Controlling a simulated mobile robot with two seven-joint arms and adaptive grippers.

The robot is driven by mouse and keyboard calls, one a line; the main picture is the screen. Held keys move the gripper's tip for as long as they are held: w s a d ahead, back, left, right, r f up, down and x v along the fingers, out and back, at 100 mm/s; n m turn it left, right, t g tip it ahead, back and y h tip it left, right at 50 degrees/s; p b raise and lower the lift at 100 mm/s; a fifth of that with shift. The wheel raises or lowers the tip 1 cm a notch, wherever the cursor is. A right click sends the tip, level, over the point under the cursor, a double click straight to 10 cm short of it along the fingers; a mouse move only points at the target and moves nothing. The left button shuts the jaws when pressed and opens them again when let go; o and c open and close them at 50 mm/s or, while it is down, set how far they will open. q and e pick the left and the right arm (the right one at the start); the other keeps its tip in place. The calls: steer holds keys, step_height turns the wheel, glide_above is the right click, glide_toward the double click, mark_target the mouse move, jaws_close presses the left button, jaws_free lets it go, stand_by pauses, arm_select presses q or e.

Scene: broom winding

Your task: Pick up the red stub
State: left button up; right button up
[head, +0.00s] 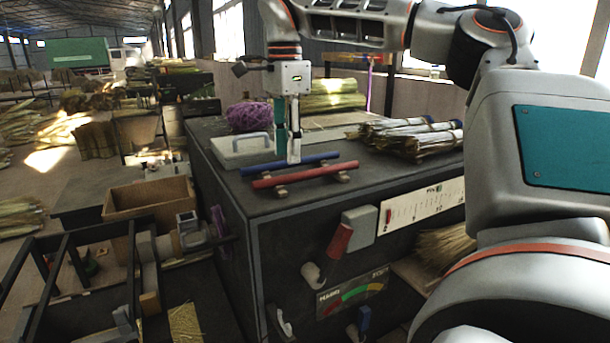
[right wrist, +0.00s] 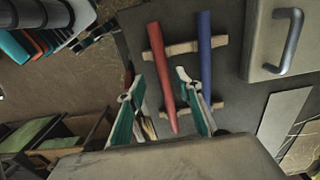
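The red stub (head: 305,175) lies on small wooden rests on the dark bench top, nearest the front edge. A blue stub (head: 306,162) lies parallel just behind it on the same rests. My right gripper (head: 288,158) points down over the bench, at the far side of the blue stub in the head view. In the right wrist view, its fingers (right wrist: 155,85) are spread apart, with the red stub (right wrist: 162,75) visible in the gap and the blue stub (right wrist: 205,60) right of it. Nothing is held. My left gripper is not in view.
A grey plate with a handle (head: 243,150) lies left of the stubs, with a purple twine ball (head: 249,115) behind. Broom bundles (head: 412,136) lie at right on the bench. A red-handled lever (head: 340,238) sticks out from the bench front.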

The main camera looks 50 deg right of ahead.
mark_target(288, 175)
steer(key=f, duration=0.5)
steer(key=shift+w+d+f, duration=0.15)
steer(key=shift+d+f, duration=0.05)
steer(key=shift+f, duration=0.2)
jaws_close()
